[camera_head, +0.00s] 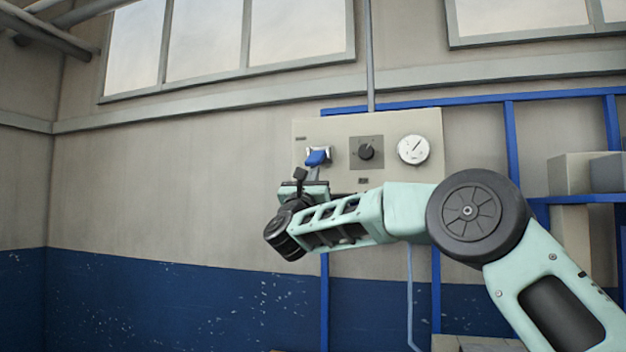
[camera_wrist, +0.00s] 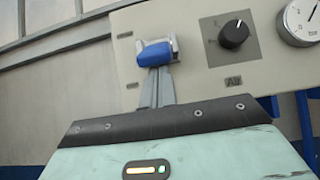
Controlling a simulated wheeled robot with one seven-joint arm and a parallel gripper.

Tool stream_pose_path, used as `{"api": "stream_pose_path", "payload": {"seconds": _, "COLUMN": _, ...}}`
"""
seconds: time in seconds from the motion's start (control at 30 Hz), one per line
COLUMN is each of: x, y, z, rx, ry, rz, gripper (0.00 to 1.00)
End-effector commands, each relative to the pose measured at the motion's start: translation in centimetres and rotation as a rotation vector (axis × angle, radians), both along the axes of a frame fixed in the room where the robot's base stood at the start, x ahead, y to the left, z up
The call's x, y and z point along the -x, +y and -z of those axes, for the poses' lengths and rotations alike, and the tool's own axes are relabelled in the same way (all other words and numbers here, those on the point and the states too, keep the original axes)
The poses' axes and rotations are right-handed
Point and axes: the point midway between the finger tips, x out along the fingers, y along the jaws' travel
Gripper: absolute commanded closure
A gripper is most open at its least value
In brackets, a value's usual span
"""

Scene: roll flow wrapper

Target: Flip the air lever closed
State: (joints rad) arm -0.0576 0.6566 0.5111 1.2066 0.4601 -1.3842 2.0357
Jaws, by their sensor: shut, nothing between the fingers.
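The air lever (camera_head: 317,157) has a blue handle and sits at the left of a beige panel (camera_head: 380,182). In the wrist view the blue lever (camera_wrist: 155,54) lies in front of a light metal bracket. My gripper (camera_head: 315,174) is just below the lever. In the wrist view its grey fingers (camera_wrist: 156,84) are together, with nothing between them, and their tips reach up to the lower edge of the blue handle. I cannot tell whether they touch it.
A black rotary knob (camera_head: 366,152) and a round white gauge (camera_head: 413,149) sit on the panel to the right of the lever. Blue frame posts (camera_head: 511,140) and shelf boxes (camera_head: 572,174) stand further right. The wall left of the panel is clear.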

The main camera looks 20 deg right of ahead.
Motion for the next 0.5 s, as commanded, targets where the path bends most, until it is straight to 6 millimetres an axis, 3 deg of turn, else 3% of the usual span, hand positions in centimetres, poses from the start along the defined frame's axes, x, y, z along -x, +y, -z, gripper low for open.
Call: {"api": "stream_pose_path", "payload": {"seconds": 0.5, "x": 0.64, "y": 0.37, "z": -0.78, "rx": -0.055, "ry": 0.079, "rz": -0.002, "gripper": 1.00}}
